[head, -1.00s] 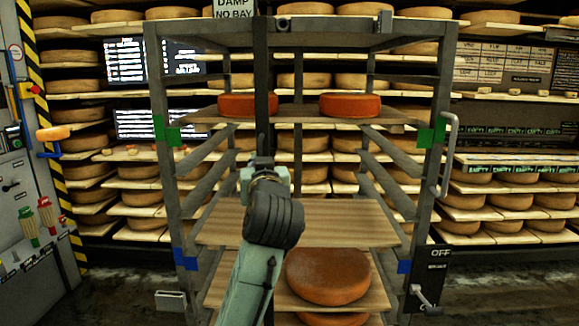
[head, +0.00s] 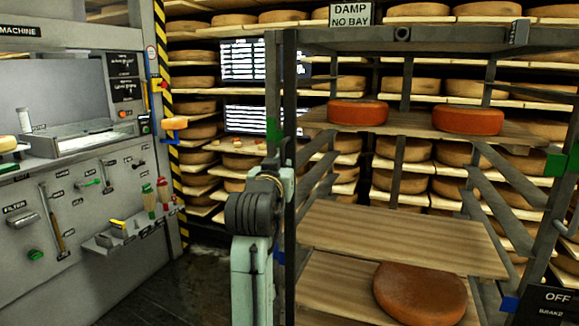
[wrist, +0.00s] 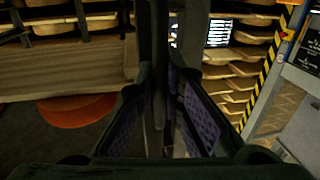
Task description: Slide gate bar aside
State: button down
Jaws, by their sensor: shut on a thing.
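The gate bar (head: 290,95) is a dark upright bar on the front of the grey rack (head: 440,42). It stands close beside the rack's left front post. In the head view my gripper (head: 274,168) is at the bar about halfway up, and my wrist hides part of the bar below. In the wrist view the bar (wrist: 160,50) runs upright between the purple-padded fingers of my gripper (wrist: 162,90), which is shut on it. The rack front to the right of the bar is clear across its width.
Two orange-red cheese wheels (head: 357,111) sit on the rack's upper board. The middle board (head: 400,235) is bare, and a large brown wheel (head: 420,293) lies below it.

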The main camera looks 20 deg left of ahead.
jog(key=shift+a, duration=0.3)
jog(key=c, duration=1.7)
grip_release()
jog(key=shift+a, duration=0.1)
jog(key=s+d, duration=0.2)
jog(key=s, duration=0.9)
jog(key=shift+s+d, duration=0.3)
jog(key=shift+s, duration=0.1)
